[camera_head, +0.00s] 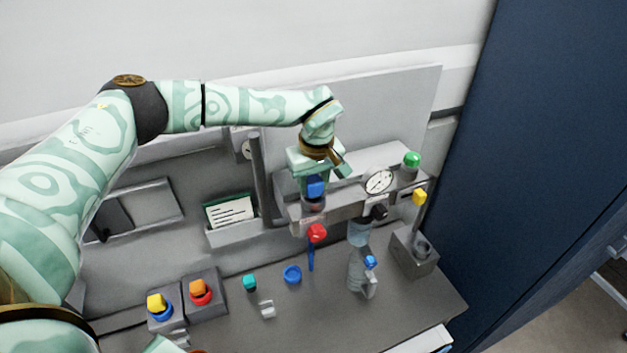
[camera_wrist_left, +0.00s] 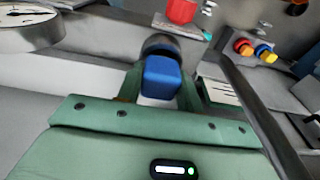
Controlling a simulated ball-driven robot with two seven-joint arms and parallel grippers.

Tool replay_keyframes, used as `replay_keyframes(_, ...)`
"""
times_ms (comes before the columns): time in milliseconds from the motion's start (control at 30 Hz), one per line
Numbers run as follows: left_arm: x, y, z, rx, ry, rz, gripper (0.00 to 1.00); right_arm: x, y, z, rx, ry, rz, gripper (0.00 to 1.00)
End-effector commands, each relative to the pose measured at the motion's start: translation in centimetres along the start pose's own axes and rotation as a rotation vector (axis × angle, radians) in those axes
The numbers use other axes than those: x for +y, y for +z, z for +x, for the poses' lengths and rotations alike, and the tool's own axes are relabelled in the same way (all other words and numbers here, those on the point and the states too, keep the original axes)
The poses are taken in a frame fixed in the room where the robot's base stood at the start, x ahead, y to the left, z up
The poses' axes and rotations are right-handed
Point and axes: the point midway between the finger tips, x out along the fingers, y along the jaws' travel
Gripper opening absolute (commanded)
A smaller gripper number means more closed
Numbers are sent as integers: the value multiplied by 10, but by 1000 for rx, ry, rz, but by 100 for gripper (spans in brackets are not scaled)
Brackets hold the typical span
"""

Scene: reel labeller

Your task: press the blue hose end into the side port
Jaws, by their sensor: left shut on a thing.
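My left gripper (camera_head: 315,190) is at the front of the grey wall unit (camera_head: 344,207), left of the gauge. It is shut on the blue hose end (camera_head: 316,186), a blue block that sits between its two fingers in the left wrist view (camera_wrist_left: 161,78). A dark round fitting (camera_wrist_left: 165,44) shows just beyond the blue block. I cannot tell if this is the side port, or whether the blue end is seated in it or only close to it.
A white dial gauge (camera_head: 379,181) and a green knob (camera_head: 412,159) sit to the right on the unit. A red knob (camera_head: 317,232) is just below my gripper. Yellow (camera_head: 157,303) and orange (camera_head: 198,287) knobs stand at lower left. A vertical grey post (camera_head: 261,180) is close on the left.

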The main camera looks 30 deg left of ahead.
Motion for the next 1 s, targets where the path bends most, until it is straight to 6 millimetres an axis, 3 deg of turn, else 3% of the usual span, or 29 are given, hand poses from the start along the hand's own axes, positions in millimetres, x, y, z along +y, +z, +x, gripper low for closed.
replay_keyframes(800,-1,1,4,-2,-3,0,11,0,0,-4,0,0,0,54)
replay_keyframes(833,-1,1,4,-2,-3,0,42,0,0,-4,0,0,0,54)
replay_keyframes(900,-1,1,4,-2,-3,0,61,0,0,-4,0,0,0,54)
replay_keyframes(1000,0,1,3,-1,-2,0,61,0,0,-4,0,0,0,54)
